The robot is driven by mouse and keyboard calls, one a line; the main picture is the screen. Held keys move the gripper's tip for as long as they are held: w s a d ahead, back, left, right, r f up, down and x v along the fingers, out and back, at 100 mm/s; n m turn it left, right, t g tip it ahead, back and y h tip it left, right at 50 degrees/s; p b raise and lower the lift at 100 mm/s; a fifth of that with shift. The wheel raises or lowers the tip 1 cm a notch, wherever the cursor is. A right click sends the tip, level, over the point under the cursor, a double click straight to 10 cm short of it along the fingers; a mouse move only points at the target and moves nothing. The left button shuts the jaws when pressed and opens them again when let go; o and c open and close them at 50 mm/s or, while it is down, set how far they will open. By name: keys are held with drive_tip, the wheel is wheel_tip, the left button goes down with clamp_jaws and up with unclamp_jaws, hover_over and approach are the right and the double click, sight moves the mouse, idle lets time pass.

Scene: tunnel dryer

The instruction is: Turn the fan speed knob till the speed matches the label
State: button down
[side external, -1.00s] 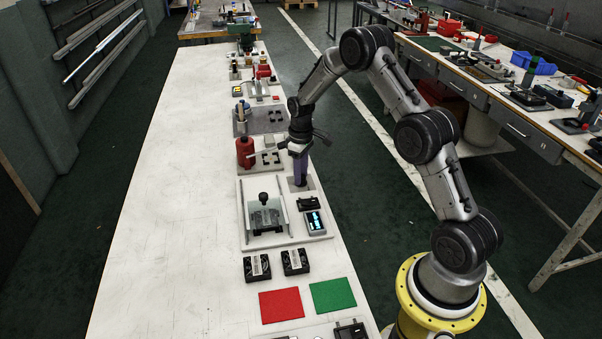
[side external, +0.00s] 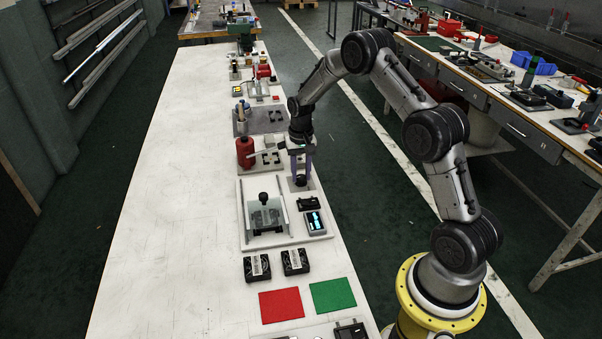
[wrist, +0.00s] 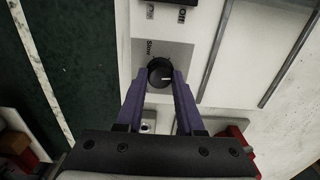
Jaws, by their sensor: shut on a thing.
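The fan speed knob (wrist: 160,73) is a round black knob with a white pointer mark, set on a grey plate in the wrist view. Lettering beside it seems to read "Slow" (wrist: 149,47). My gripper (wrist: 160,80) is shut on the knob, with one purple finger on each side of it. In the side view my gripper (side external: 300,181) points straight down at the right edge of the white panel, and the knob is hardly visible there. A small device with a lit blue screen (side external: 314,221) sits on the same panel. Its reading is too small to make out.
A clear-walled fixture with a black knob (side external: 264,212) stands left of my gripper. A red cylinder (side external: 245,152) stands behind it. The table's left side is clear.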

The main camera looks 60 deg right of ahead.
sight(301, 176)
drive_tip(key=m, duration=0.3)
drive_tip(key=shift+m, duration=2.1)
drive_tip(key=c, duration=0.5)
unclamp_jaws()
wheel_tip(301, 176, up, 14)
drive_tip(key=shift+f, duration=0.1)
